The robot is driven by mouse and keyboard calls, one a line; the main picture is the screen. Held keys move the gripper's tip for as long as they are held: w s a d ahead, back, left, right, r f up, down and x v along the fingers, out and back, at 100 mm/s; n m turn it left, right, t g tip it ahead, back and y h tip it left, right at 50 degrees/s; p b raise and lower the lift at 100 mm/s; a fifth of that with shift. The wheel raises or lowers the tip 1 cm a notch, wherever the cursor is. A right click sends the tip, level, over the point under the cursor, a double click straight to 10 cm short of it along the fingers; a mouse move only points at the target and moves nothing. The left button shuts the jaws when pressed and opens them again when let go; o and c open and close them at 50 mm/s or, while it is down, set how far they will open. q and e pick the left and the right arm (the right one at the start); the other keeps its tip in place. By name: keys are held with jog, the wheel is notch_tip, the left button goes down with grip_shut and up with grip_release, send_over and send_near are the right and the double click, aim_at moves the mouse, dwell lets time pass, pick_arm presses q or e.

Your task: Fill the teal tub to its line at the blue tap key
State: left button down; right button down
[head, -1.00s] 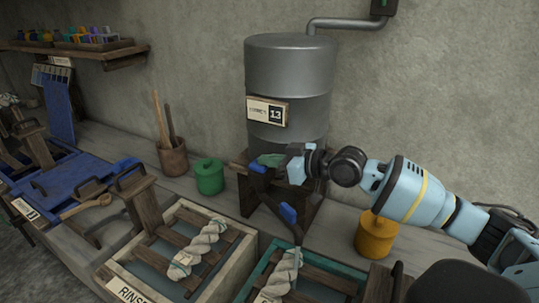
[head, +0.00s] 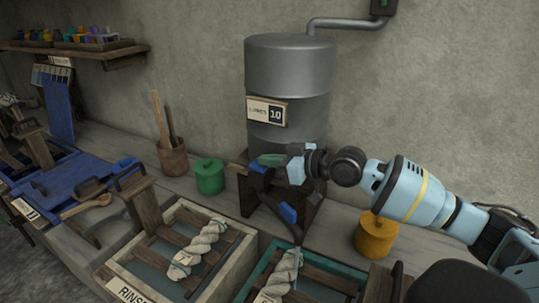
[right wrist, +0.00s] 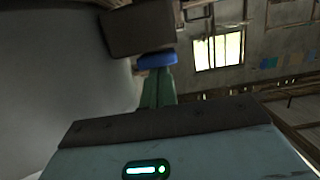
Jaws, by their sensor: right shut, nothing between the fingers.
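The blue tap key (head: 258,168) is on a dark wooden stand in front of the grey tank. My right gripper (head: 268,160) is shut and empty, its green fingertips at the key. In the right wrist view the closed fingers (right wrist: 157,88) meet the blue key (right wrist: 157,60); I cannot tell how firmly they touch. A blue-sleeved spout (head: 288,213) slopes down toward the teal tub (head: 254,266). A thin pale streak, perhaps water, shows below the spout. A pale twisted skein (head: 284,272) lies over the tub's slats. The tub's fill line cannot be made out. My left gripper is not in view.
The tank (head: 290,75) bears a label (head: 266,111) reading 10. A wooden rinse tub (head: 165,215) with a skein stands left of the teal one. A green pot (head: 209,178) and an ochre pot (head: 375,238) flank the stand.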

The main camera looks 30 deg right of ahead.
jog(key=shift+s+f, duration=0.2)
jog(key=shift+f, duration=0.65)
jog(key=r+v, duration=0.1)
jog(key=v, duration=0.6)
jog(key=shift+d+r+b, duration=0.2)
jog(key=shift+r+b, duration=0.1)
jog(key=shift+r, duration=0.05)
jog(key=shift+s, duration=0.1)
